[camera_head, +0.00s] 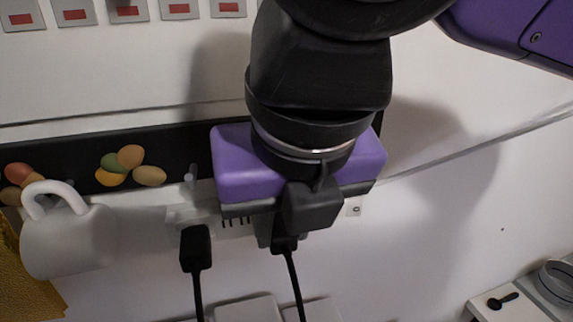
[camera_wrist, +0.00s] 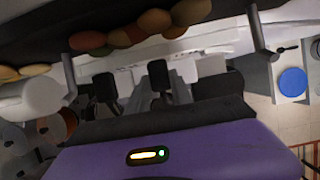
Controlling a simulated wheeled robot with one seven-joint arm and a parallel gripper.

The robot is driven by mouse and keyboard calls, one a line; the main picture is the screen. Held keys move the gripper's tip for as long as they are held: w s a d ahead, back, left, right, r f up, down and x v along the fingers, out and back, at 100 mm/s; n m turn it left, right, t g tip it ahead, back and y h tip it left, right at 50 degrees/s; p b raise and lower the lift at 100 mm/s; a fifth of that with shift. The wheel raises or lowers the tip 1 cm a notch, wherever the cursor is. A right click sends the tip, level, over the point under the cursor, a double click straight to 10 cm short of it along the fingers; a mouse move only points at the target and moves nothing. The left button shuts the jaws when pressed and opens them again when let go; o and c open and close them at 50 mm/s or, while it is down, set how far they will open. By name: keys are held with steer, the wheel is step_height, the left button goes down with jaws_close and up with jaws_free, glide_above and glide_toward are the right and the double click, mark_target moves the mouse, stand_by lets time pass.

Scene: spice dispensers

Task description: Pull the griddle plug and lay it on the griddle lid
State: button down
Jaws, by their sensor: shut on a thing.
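My gripper (camera_head: 278,228) points down at a white socket strip on the wall and is shut on a black plug (camera_head: 285,243). The gripper hides the plug's upper part. The plug's black cord hangs straight down. In the wrist view the held plug (camera_wrist: 158,74) shows just beyond the dark front of my gripper. A second black plug (camera_head: 195,247) with its own cord sits in the strip to the left, apart from my gripper. I cannot tell from the labels which is the griddle's, nor whether the held plug is clear of its socket. I cannot make out the griddle lid.
A white mug (camera_head: 70,242) hangs at the left by a yellow cloth (camera_head: 22,280). A dark shelf (camera_head: 75,150) with several egg-like things runs above the strip (camera_head: 190,214). A white unit with a black lever (camera_head: 503,301) stands lower right.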

steer(key=shift+s+d+b, duration=0.2)
steer(key=shift+s+b, duration=0.15)
steer(key=shift+s, duration=0.3)
steer(key=shift+s+d+b, duration=0.15)
steer(key=shift+s+b, duration=0.2)
steer(key=shift+s, duration=0.25)
steer(key=shift+s+d+b, duration=0.3)
steer(key=shift+s+b, duration=0.25)
steer(key=shift+s, duration=0.4)
steer(key=shift+s+d+b, duration=0.25)
steer(key=shift+s+b, duration=0.25)
steer(key=shift+s, duration=0.4)
